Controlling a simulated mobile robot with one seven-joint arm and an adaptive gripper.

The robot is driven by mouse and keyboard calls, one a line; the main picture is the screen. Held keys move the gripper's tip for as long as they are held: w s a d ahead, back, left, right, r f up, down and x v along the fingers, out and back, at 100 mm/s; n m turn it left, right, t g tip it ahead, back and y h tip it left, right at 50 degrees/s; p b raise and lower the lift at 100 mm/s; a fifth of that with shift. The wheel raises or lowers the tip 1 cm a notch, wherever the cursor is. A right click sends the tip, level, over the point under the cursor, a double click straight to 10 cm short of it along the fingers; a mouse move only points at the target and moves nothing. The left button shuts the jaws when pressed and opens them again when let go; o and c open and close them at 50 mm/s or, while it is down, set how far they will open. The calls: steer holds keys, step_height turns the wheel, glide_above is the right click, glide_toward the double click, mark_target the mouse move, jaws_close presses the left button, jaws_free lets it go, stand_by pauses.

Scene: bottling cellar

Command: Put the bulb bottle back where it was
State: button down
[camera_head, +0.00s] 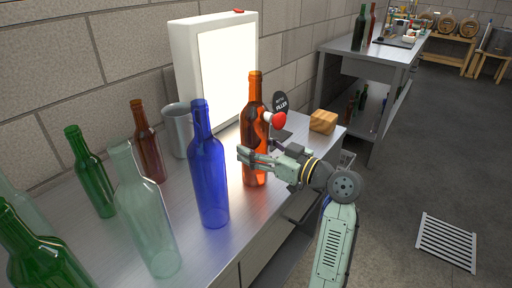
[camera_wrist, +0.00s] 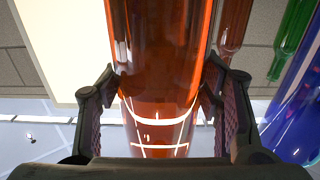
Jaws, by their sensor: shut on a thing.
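My gripper (camera_head: 252,163) is shut around the body of a glossy orange-amber bottle (camera_head: 254,120). The bottle is upright in front of the lit panel, right of the blue bottle. In the wrist view the amber bottle (camera_wrist: 158,60) fills the middle, with a finger pressed on each side. I cannot tell whether its base touches the counter or hangs just above it. No label names the bulb bottle. The held bottle's neck is long, and any bulb in it is hard to make out.
A blue bottle (camera_head: 209,175) stands close left of my gripper. A bright panel (camera_head: 222,80) stands behind; a wooden block (camera_head: 323,122) lies right.

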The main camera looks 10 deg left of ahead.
steer(key=shift+f+b, duration=0.25)
steer(key=shift+b, duration=0.2)
stand_by(0.4)
steer(key=c, duration=0.7)
jaws_free()
steer(key=o, duration=0.3)
steer(key=shift+f, duration=0.1)
steer(key=shift+f, duration=0.15)
steer(key=b+v, duration=0.2)
steer(key=v, duration=1.1)
steer(key=shift+b, duration=0.35)
